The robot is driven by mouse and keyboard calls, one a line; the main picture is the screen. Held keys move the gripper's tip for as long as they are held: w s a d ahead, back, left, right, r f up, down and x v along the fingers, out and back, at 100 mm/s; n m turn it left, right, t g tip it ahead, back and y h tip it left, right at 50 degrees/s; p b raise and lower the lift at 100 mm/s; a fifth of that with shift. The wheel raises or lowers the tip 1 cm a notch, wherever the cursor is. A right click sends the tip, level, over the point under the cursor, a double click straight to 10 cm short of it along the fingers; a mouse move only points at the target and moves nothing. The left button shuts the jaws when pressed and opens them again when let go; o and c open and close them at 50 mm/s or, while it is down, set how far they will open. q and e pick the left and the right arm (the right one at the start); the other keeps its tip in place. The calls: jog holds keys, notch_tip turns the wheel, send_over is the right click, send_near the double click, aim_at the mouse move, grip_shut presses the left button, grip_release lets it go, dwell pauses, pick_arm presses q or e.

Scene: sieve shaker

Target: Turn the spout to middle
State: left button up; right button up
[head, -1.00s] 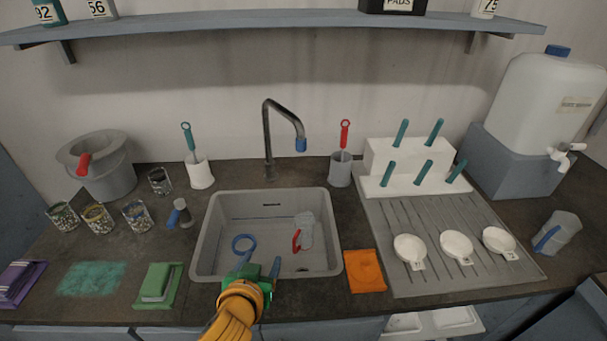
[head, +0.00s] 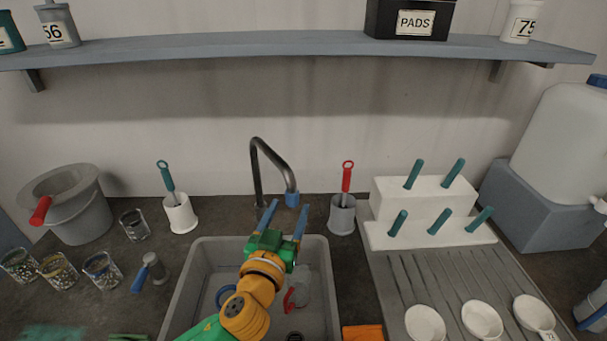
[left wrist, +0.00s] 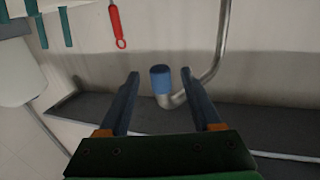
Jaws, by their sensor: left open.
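The spout (head: 272,160) is a bent grey metal pipe rising behind the sink (head: 178,307), with a blue tip (head: 292,198) hanging at its free end. The spout tip points forward and to the right of its upright base. My left gripper (head: 286,206) is open, its two blue fingers reaching up towards the blue tip from the front. In the left wrist view the spout (left wrist: 216,62) and its blue tip (left wrist: 160,80) appear between the open fingers (left wrist: 165,88), beyond their ends, seemingly not touching. My right gripper is not in view.
A grey holder (head: 342,217) with a red-handled brush stands just right of the spout, and a white holder (head: 181,215) stands to the left. A white peg block (head: 410,197) is farther right. A shelf (head: 300,44) runs above. A red-handled cup lies in the sink.

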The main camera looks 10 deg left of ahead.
aim_at(296, 191)
pick_arm(q)
jog(key=shift+w+r, duration=0.1)
jog(key=shift+w, duration=0.65)
jog(key=w+p, duration=0.1)
jog(key=w, duration=0.4)
jog(key=shift+w, duration=0.15)
jog(key=shift+s+r, duration=0.1)
jog(key=shift+s, duration=0.1)
jog(key=shift+c, duration=1.1)
grip_shut()
